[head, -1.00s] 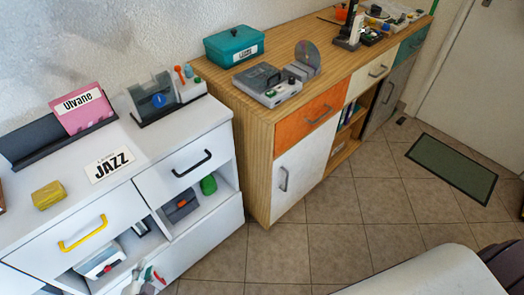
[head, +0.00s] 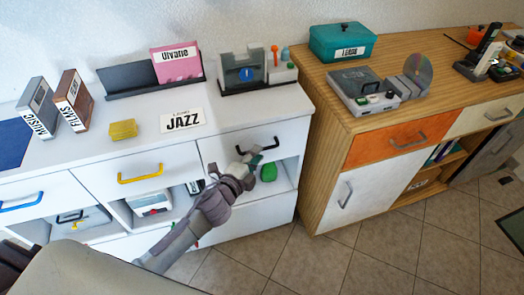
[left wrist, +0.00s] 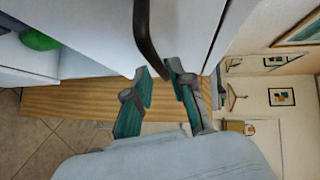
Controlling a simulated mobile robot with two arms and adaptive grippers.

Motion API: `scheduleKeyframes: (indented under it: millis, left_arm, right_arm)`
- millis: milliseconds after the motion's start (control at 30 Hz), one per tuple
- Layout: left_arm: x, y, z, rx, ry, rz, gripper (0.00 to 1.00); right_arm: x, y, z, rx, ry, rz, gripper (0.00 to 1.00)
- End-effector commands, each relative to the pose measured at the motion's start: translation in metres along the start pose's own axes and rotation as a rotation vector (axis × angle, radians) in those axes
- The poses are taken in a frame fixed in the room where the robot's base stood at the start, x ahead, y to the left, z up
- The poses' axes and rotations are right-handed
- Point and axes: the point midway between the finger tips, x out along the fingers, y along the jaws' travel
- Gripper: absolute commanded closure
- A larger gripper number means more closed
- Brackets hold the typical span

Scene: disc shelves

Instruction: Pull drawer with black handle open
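The black handle (head: 257,147) is on a white drawer front (head: 225,145) of the white cabinet, below the JAZZ sign's right side. The drawer looks closed. My left gripper (head: 250,160) is just in front of the handle and overlaps its lower left part. In the left wrist view, my left gripper (left wrist: 160,72) has its two green-padded fingers apart, with the black handle (left wrist: 144,40) running down toward the gap between the tips. I cannot tell whether they touch it. My right gripper is not in view.
Below the drawer, an open compartment holds a green object (head: 268,172). A yellow-handled drawer (head: 135,172) is to the left. The wooden cabinet (head: 318,140) with an orange drawer (head: 398,141) stands close on the right. Tiled floor (head: 330,262) in front is clear.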

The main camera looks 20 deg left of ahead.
Motion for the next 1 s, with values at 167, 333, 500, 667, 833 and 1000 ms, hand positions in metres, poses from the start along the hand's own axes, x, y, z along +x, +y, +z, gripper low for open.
scheduleKeyframes:
  millis: [167,333,500,667,833,1000]
  left_arm:
    - [0.025,0.001,0.000,-0.001,0.001,-0.001,0.77]
    - [0.035,0.000,0.000,-0.001,0.000,0.000,0.77]
    - [0.035,0.000,0.000,-0.002,0.000,0.001,0.77]
    - [0.035,0.000,0.000,-0.002,0.000,0.000,0.87]
    - [0.035,0.000,0.000,-0.002,0.000,0.000,1.00]
    - [0.035,0.000,0.000,-0.002,0.000,0.001,1.00]
  right_arm:
    - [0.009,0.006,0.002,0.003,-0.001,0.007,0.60]
    - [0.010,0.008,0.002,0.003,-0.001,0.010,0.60]
    - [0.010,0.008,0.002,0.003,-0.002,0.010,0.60]
    - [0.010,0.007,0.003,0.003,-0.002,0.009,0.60]
    - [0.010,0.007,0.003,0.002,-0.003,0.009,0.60]
    - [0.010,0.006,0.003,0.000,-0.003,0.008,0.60]
